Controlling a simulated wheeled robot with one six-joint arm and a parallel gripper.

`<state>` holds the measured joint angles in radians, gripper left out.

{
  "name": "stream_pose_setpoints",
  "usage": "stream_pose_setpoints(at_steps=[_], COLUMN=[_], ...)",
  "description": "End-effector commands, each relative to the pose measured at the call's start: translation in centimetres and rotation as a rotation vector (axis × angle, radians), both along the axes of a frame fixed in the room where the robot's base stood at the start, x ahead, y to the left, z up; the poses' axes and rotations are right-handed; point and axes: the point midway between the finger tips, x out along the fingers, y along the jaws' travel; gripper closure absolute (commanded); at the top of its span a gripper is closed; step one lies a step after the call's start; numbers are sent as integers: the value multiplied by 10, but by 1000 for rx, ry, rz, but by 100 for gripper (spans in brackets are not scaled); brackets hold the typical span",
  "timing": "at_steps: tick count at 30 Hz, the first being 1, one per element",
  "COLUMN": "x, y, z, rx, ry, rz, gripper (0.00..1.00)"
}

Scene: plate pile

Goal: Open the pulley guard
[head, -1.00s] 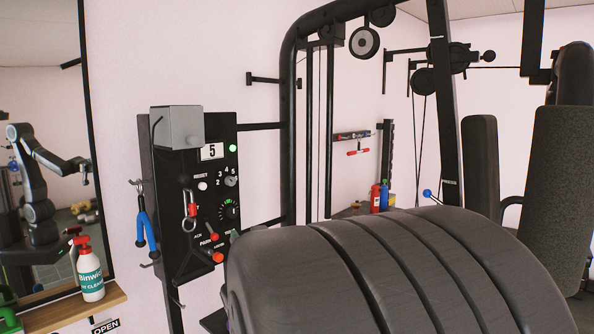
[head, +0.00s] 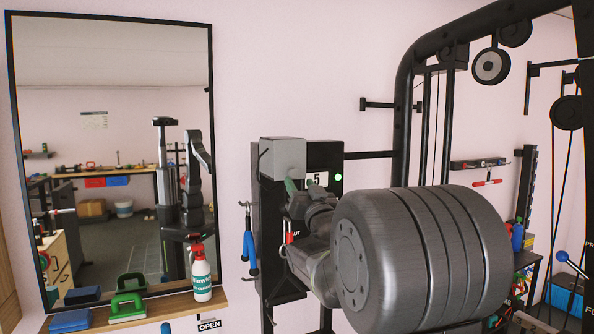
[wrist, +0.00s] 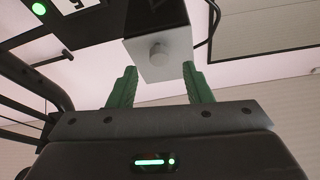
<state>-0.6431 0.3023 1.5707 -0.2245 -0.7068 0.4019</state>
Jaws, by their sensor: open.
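My gripper (head: 299,184) is at the panel just below the box. My arm hides much of the panel.
A wall mirror (head: 110,24) hangs on the left above a wooden shelf (head: 160,312) with a spray bottle (head: 201,275) and a green brush-like item (head: 127,305). The black gym frame (head: 405,95) stands right.

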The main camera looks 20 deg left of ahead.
Motion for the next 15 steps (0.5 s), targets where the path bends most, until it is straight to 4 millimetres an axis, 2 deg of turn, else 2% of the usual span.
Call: stream_pose_setpoints(at_steps=[1, 6, 15], x=[7, 22, 30], y=[7, 22, 30], z=[7, 15, 18], rx=[-1, 0, 0], ry=[1, 0, 0], rz=[0, -1, -1], gripper=[55, 55, 55])
